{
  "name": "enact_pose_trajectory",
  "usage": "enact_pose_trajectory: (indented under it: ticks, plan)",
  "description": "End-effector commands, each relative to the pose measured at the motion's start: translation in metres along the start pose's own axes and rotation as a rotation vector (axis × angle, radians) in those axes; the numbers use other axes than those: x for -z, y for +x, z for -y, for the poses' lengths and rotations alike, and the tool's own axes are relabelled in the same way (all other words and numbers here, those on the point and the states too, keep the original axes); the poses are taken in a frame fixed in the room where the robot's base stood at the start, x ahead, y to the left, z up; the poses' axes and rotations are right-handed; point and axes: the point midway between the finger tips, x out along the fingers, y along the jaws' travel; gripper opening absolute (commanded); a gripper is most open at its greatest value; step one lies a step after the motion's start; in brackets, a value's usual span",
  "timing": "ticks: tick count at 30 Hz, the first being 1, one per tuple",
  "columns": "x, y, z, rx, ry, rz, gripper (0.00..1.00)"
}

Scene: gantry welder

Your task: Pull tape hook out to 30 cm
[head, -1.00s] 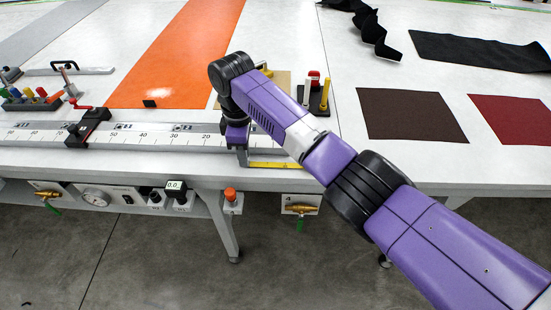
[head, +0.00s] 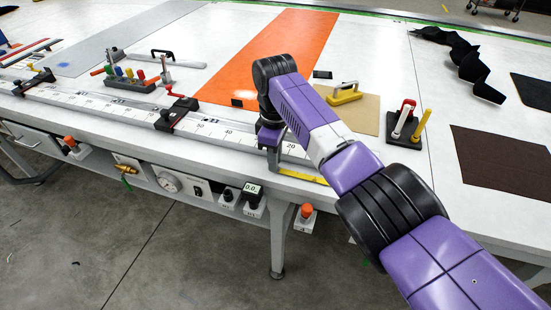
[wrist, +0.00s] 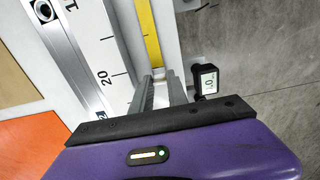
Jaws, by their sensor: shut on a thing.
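A yellow tape (head: 303,175) lies along the front edge of the table and runs right from my gripper (head: 272,150). In the wrist view the yellow tape (wrist: 149,35) runs up from my gripper's fingers (wrist: 157,85), parallel to a white ruler (wrist: 103,50). The fingers are close together, just beside the ruler's 20 mark. The hook at the tape's end is hidden by the fingers, which are shut on it.
The long ruler (head: 85,101) carries a black stop with a red lever (head: 177,114) left of my gripper. A small display (head: 253,190) reading about 0.0 hangs under the edge. A yellow-handled tool (head: 345,93) lies on a tan board (head: 366,117). An orange strip (head: 285,50) crosses the table.

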Motion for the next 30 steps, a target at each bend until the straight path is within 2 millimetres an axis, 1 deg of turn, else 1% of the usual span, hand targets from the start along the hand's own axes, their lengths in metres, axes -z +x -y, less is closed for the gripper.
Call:
enact_pose_trajectory:
  ticks: [3, 4, 6, 7, 15, 18, 20, 30]
  plan:
    - [0.002, -0.002, 0.000, -0.002, -0.003, -0.005, 0.00]
    - [0.002, -0.002, 0.000, -0.002, -0.003, -0.005, 0.25]
    - [0.002, -0.002, 0.000, -0.002, -0.003, -0.004, 0.39]
    - [0.002, -0.001, 0.000, -0.002, -0.003, -0.003, 0.42]
    - [0.001, -0.001, 0.000, 0.000, -0.001, -0.001, 0.42]
    - [0.001, -0.005, 0.000, -0.001, -0.001, -0.001, 0.42]
    - [0.001, -0.011, -0.001, -0.002, -0.001, -0.003, 0.42]
    - [0.002, -0.064, 0.000, -0.002, -0.002, -0.003, 0.42]
